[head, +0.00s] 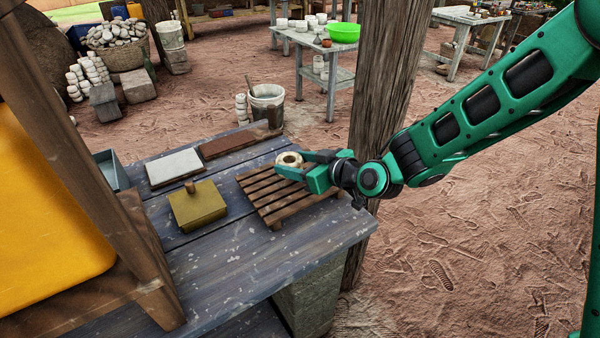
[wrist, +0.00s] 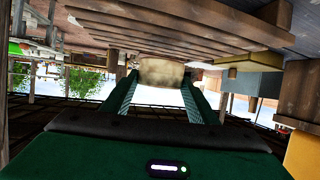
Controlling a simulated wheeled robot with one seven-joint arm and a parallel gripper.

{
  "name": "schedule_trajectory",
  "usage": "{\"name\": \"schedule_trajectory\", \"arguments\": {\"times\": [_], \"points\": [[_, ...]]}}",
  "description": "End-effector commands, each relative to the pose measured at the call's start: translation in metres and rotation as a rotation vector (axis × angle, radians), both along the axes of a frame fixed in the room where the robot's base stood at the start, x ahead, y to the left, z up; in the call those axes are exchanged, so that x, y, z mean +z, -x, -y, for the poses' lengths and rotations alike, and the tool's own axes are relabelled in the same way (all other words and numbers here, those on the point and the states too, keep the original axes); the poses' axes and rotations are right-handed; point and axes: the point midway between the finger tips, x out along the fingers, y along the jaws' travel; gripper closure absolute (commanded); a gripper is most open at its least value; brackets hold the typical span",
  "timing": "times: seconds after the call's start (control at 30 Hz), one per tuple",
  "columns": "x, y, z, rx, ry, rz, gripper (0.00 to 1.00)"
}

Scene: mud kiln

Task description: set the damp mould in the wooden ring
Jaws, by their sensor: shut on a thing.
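The mould (head: 289,158) is a cream, blotchy round piece with a dark hollow in its top. My gripper (head: 297,165) is shut on it over the far part of a slatted wooden rack (head: 268,198). In the wrist view, which is upside down, the mould (wrist: 161,72) sits between my two green fingertips, close to the slats (wrist: 150,32). I cannot tell whether it touches them. It looks upright. I cannot make out a wooden ring in either view.
An olive box with a wooden knob (head: 197,206) stands left of the rack on the grey plank table (head: 245,255). A pale slab (head: 174,166) and a brown strip (head: 228,144) lie behind it. A wooden post (head: 385,95) rises behind my gripper. The table's front is clear.

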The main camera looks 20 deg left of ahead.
Motion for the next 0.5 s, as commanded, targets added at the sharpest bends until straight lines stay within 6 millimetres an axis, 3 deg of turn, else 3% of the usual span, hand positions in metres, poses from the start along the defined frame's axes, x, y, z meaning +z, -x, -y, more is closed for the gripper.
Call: {"name": "schedule_trajectory", "arguments": {"times": [0.2,0.5], "points": [[-0.028,0.000,0.000,-0.001,0.001,-0.003,0.75],[-0.029,0.000,-0.001,0.000,0.000,0.000,0.75]]}}
